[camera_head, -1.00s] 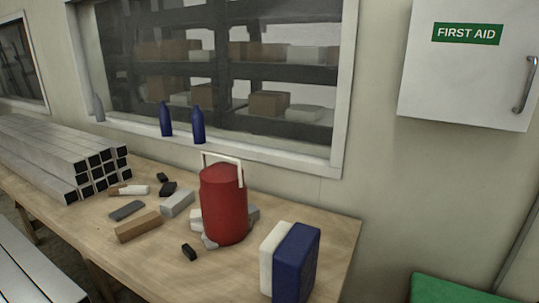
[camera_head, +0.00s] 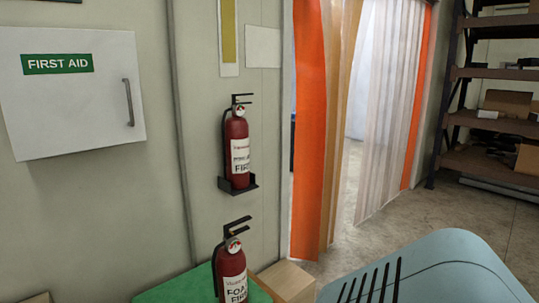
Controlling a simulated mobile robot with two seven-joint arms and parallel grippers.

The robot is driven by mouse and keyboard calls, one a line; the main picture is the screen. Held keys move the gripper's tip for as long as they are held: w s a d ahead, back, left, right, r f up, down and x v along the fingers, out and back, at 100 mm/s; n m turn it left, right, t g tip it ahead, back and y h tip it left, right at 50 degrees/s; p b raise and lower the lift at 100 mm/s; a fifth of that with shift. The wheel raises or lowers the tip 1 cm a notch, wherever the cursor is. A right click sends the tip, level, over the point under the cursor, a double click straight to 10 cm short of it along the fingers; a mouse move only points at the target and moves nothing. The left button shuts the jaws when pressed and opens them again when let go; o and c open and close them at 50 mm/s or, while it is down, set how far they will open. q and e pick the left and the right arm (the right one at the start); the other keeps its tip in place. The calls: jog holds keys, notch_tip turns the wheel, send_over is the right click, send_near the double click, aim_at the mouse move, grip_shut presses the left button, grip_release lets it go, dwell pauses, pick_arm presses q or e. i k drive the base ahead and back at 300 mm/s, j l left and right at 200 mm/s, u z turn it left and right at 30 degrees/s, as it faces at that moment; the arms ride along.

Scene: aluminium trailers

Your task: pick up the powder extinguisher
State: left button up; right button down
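A red fire extinguisher (camera_head: 237,152) stands upright in a black bracket on the wall; the print on its white label is too small to read fully. A second red extinguisher (camera_head: 232,272) stands lower and nearer, by a green surface, cut off by the bottom edge; its label starts with "FOA". I cannot read which one is marked powder. Neither of my grippers shows in the head view.
A white first aid cabinet (camera_head: 75,92) hangs on the wall at left. A strip-curtain doorway (camera_head: 385,115) and a shelf rack (camera_head: 495,125) stand at right. A pale blue slotted shape (camera_head: 435,272) fills the lower right.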

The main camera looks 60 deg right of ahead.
aim_at(235, 129)
jog(key=z, duration=1.75)
jog(key=i+l+u, duration=0.1)
jog(key=i+l, duration=0.25)
jog(key=i+l+u, duration=0.1)
jog(key=i+l, duration=0.2)
jog(key=l, duration=0.2)
jog(key=i+l+u, duration=0.15)
jog(key=i+l, duration=0.2)
jog(key=l, duration=0.15)
jog(key=i+l+u, duration=0.1)
jog(key=i+l, duration=0.15)
jog(key=l, duration=0.25)
jog(key=i+l+u, duration=0.1)
jog(key=i+l, duration=0.2)
jog(key=l, duration=0.25)
jog(key=i+l+u, duration=0.1)
jog(key=i+l, duration=0.15)
jog(key=l, duration=0.3)
jog(key=i+l+u, duration=0.1)
jog(key=i+l, duration=0.15)
jog(key=l, duration=0.3)
jog(key=i+l+u, duration=0.15)
jog(key=l, duration=0.45)
